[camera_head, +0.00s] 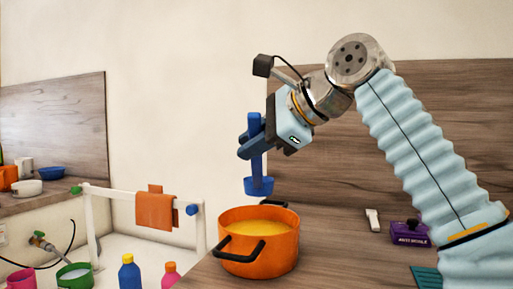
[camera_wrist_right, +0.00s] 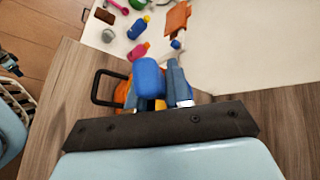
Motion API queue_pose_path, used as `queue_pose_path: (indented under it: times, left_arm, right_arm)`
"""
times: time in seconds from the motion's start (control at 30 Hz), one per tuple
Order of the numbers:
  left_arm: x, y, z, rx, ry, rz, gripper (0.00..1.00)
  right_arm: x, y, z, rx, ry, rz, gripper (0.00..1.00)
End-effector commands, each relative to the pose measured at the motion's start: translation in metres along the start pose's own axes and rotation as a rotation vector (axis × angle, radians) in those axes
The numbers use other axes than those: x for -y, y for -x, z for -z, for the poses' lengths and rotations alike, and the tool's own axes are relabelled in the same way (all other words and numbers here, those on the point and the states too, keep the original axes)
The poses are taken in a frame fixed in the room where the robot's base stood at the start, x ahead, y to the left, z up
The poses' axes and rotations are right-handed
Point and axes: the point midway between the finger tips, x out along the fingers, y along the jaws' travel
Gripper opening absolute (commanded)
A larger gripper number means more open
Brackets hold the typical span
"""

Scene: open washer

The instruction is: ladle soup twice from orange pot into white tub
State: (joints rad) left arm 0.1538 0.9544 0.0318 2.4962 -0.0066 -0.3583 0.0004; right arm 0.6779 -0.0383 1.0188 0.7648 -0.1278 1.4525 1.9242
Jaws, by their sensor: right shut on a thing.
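My right gripper (camera_head: 249,146) is shut on the handle of a blue ladle (camera_head: 258,186). The ladle hangs upright, its bowl just above the far rim of the orange pot (camera_head: 262,262) and apart from it. The pot has dark handles and holds yellow soup (camera_head: 254,227). In the right wrist view the ladle's handle top (camera_wrist_right: 149,77) stands between the fingers, with the pot mostly hidden behind. A white round tub-like dish (camera_head: 27,188) sits at the far left; whether it is the task's tub I cannot tell. My left gripper is out of view.
The pot stands near the left edge of a wooden counter (camera_head: 340,255). A purple box (camera_head: 411,234) and a small white item (camera_head: 373,220) lie to its right. Beyond the edge are a blue bottle (camera_head: 130,272), a pink bottle (camera_head: 170,275) and a white rail with an orange cloth (camera_head: 156,211).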

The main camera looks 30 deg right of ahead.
Motion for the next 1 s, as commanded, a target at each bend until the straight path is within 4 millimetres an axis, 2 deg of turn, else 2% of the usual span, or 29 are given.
queue_pose_path:
  times: [0.37,1.0]
  left_arm:
    - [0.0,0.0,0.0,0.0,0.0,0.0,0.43]
    - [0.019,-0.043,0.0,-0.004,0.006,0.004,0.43]
  right_arm:
    - [0.0,0.001,-0.001,0.003,0.001,0.0,0.0]
    - [-0.036,-0.025,0.024,0.003,0.001,0.0,0.0]
